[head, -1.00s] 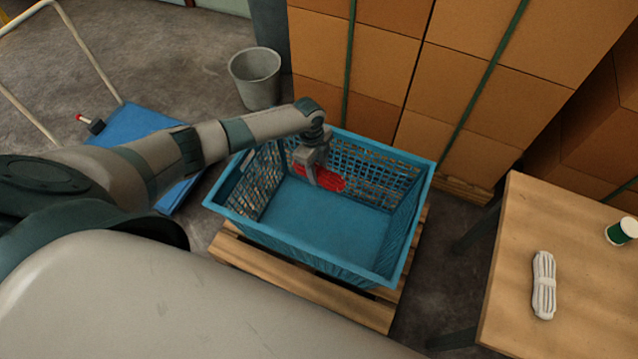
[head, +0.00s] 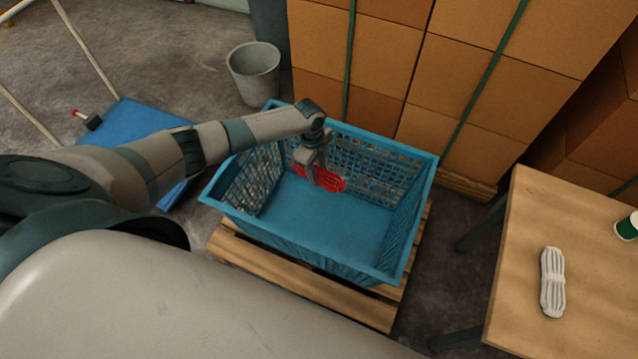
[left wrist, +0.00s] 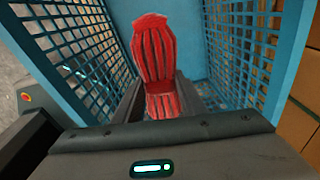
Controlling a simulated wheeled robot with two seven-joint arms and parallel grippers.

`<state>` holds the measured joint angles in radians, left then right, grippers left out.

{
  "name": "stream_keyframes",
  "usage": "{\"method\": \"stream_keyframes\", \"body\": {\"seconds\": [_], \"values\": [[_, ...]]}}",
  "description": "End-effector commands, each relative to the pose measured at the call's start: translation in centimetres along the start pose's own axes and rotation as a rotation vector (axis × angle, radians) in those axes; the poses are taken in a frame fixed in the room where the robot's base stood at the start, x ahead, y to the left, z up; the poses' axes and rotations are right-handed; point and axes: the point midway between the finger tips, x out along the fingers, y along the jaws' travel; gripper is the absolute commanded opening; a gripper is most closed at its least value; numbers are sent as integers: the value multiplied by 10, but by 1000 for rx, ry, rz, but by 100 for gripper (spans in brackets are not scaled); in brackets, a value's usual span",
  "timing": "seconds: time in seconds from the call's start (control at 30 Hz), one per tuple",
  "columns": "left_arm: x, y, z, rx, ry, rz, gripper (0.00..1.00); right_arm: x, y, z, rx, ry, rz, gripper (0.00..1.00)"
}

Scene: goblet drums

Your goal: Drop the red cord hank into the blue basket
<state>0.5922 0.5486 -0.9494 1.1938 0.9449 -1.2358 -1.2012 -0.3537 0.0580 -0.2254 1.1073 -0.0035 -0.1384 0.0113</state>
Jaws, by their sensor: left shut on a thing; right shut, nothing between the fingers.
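The blue basket (head: 330,235) stands on a wooden pallet in the middle of the head view. My left gripper (head: 316,178) points down over the basket's back left part, within its rim in the picture. It is shut on the red cord hank (head: 331,182). In the left wrist view the red hank (left wrist: 153,50) sits between the fingers, with the basket's lattice walls (left wrist: 75,45) around it. I cannot tell how far the hank is above the basket floor. My right gripper is not in view.
A wooden table (head: 590,270) at the right holds a white cord hank (head: 552,283) and a green cup (head: 627,227). Stacked cartons (head: 400,60) rise behind the basket. A grey bin (head: 254,72) and a blue flat cart (head: 130,125) stand at the left.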

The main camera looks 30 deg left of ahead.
Motion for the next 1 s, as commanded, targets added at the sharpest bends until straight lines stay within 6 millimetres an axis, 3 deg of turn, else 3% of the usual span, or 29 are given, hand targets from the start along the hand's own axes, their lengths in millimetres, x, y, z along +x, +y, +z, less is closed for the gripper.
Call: {"method": "stream_keyframes", "body": {"seconds": [0.2,0.57,0.6,0.67,1.0], "values": [[15,0,2,0,0,0,14,7,9,0,2,-28,10,0],[16,0,2,0,0,-1,14,6,11,-1,3,-35,13,0],[16,0,2,0,0,-1,42,6,11,-1,3,-35,13,0],[16,0,2,0,0,-1,56,6,11,-1,2,-35,13,0],[16,0,2,0,0,0,59,6,11,-1,2,-35,13,0]]}}
